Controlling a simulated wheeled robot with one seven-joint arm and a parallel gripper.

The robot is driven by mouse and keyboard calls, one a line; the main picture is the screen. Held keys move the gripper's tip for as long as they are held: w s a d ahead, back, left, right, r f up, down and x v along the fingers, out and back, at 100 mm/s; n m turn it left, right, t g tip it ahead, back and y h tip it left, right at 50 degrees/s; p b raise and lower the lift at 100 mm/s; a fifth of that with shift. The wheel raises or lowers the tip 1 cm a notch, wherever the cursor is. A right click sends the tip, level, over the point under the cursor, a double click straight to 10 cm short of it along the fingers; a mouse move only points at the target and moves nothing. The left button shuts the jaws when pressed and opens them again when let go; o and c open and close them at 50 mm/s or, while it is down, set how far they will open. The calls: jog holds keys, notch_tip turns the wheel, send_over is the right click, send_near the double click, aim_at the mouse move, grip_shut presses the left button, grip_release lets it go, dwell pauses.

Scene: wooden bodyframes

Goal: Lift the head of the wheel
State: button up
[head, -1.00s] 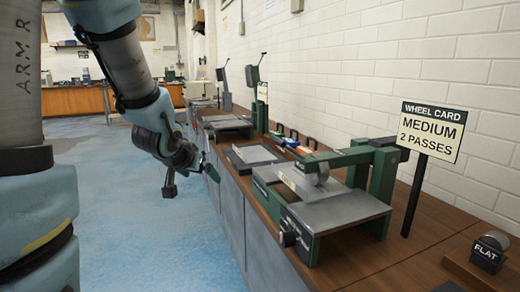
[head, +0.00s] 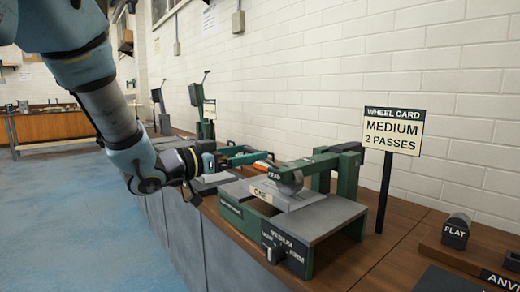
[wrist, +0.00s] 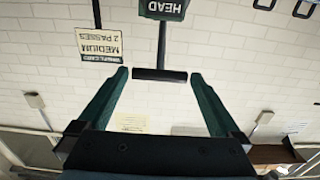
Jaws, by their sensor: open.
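The wheel machine (head: 330,180) stands on the bench, with a green frame and overhead arm. A grey wheel (head: 290,182) sits above a light sheet (head: 283,197). In the head view my gripper (head: 232,157) is at the machine's left.
A wheel card sign (head: 391,130) reads "MEDIUM 2 PASSES" and stands behind the machine's right side. A roller marked FLAT (head: 456,231) sits on the bench at right. Another machine (head: 203,110) stands farther back. Blue floor (head: 80,220) is clear at left.

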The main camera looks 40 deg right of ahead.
jog(key=shift+s+d+p, duration=0.15)
jog(key=shift+d+p, duration=0.2)
jog(key=shift+d, duration=2.4)
jog(key=shift+c, duration=0.4)
grip_shut()
